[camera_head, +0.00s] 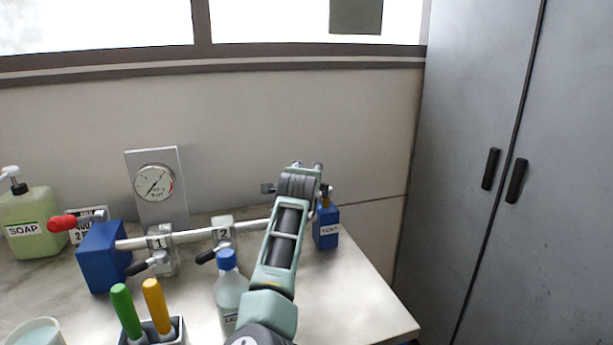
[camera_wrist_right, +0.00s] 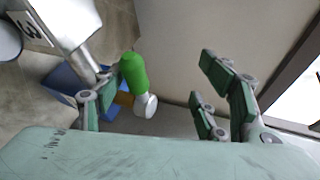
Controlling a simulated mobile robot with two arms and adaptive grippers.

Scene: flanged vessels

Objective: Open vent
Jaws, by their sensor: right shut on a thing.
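The vent is a blue block (camera_head: 327,238) with a small white label, at the right end of the horizontal pipe (camera_head: 195,236). A brass-coloured stem rises from it, partly hidden by my right arm. In the right wrist view, the vent's green handle (camera_wrist_right: 133,72) has a pale round end, with the blue block (camera_wrist_right: 62,78) behind it. My right gripper (camera_wrist_right: 155,88) is shut on the green handle, with fingers on both sides of it; the exact contact is hard to see. In the head view, this gripper (camera_head: 305,168) reaches above the vent. My left gripper is not in view.
Numbered clamps 1 (camera_head: 162,262) and 2 (camera_head: 223,236) hold the pipe. A pressure gauge (camera_head: 154,183), a red-handled blue block (camera_head: 103,257), a soap bottle (camera_head: 30,232), a blue-capped bottle (camera_head: 231,292) and green and yellow handles (camera_head: 125,305) crowd the left. The grey cabinet (camera_head: 470,110) stands right.

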